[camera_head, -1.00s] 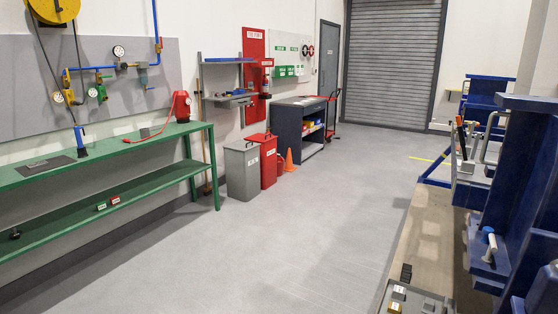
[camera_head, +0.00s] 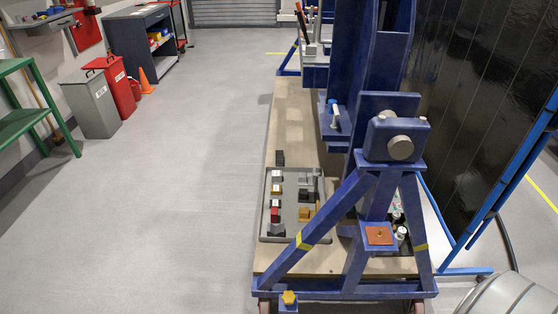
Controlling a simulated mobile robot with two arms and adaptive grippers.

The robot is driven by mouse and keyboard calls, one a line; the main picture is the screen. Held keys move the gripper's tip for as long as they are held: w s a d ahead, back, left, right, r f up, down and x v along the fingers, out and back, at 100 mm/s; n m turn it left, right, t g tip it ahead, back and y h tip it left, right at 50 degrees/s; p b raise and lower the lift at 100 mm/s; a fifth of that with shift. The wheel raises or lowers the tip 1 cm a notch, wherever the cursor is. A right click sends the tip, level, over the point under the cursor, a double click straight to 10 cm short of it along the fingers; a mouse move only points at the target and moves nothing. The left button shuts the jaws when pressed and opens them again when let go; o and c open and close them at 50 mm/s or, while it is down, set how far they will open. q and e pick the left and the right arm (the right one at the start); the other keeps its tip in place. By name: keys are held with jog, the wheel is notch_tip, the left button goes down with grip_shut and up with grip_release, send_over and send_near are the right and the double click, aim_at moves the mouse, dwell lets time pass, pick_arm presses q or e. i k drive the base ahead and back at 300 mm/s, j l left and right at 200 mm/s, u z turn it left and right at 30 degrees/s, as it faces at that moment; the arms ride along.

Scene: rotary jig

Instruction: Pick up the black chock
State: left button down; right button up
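A small black block (camera_head: 280,158), which looks like the black chock, stands just beyond the far edge of a grey tray (camera_head: 264,222). The tray lies on a light wooden board beside the blue jig frame. It holds several small blocks in two rows, among them a red one (camera_head: 275,214), a yellow one (camera_head: 307,195) and a dark one (camera_head: 305,214). They are too small to tell their exact shapes. Neither of my grippers is in view.
The blue jig frame (camera_head: 375,175) with sloping legs rises right of the tray. A dark panel (camera_head: 480,90) with a blue edge stands farther right. Grey floor (camera_head: 190,190) is open on the left, with bins, an orange cone (camera_head: 145,80) and a green bench (camera_head: 22,122) beyond.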

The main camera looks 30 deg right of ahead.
aim_at(279, 153)
jog(key=i+j+u, duration=0.25)
jog(key=i+j, duration=0.15)
jog(key=j, duration=0.2)
jog(key=i+j, duration=0.4)
jog(key=i+j+u, duration=0.1)
jog(key=i+j, duration=0.35)
jog(key=i, duration=0.15)
jog(key=i+l+z, duration=0.1)
jog(key=i+z, duration=0.25)
jog(key=z, duration=0.15)
jog(key=i+z, duration=0.45)
jog(key=i+j+z, duration=0.2)
jog(key=z, duration=0.3)
jog(key=i, duration=0.1)
